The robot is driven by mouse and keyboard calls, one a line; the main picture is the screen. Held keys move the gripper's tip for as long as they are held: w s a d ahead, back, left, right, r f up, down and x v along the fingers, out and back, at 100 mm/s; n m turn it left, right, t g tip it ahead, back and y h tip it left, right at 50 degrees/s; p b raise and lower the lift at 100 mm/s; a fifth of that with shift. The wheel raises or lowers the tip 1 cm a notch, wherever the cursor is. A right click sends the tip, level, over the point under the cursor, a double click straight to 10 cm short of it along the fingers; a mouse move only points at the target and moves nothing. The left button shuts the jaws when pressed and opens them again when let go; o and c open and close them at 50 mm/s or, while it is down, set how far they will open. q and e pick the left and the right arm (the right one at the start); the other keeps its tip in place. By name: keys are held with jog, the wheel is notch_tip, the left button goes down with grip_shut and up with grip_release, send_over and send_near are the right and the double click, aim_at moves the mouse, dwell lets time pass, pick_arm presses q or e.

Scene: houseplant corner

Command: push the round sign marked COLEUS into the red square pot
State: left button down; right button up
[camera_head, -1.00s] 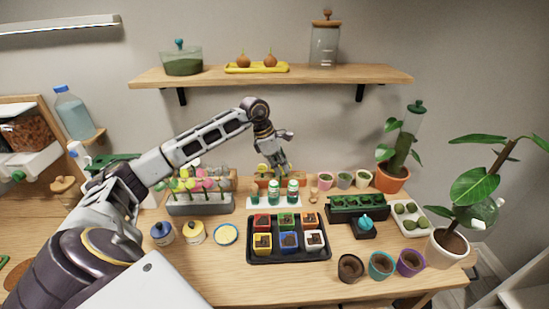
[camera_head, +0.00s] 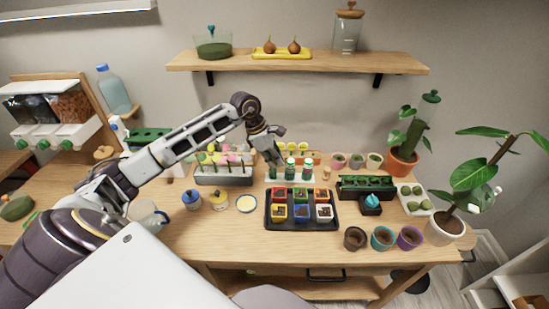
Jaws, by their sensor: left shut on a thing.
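The red square pot (camera_head: 281,196) stands at the back left of a black tray (camera_head: 301,227), which holds several square pots in two rows. My left gripper (camera_head: 275,161) is behind and above the tray, by the left one of the green-and-white bottles. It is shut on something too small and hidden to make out. Several yellow round signs (camera_head: 291,147) stand behind the bottles. I cannot read any lettering, so I cannot tell which sign is marked COLEUS. My right gripper is not in view.
Green-and-white bottles (camera_head: 290,171) stand close behind the tray. A grey rack (camera_head: 224,178) of colourful round tags is to the left. Blue (camera_head: 191,201) and yellow jars stand left of the tray.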

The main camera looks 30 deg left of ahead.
aim_at(275, 170)
pick_arm(q)
jog(key=shift+f, duration=0.1)
jog(key=shift+f+b, duration=0.3)
jog(key=shift+f, duration=0.15)
jog(key=shift+f+b, duration=0.45)
jog(key=shift+f, duration=0.55)
jog(key=shift+f+b, duration=0.5)
jog(key=shift+f, duration=0.65)
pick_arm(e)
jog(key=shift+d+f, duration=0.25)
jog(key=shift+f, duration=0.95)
pick_arm(q)
jog(key=shift+r, duration=0.1)
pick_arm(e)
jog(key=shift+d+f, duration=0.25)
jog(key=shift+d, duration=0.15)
pick_arm(q)
jog(key=shift+b, duration=0.35)
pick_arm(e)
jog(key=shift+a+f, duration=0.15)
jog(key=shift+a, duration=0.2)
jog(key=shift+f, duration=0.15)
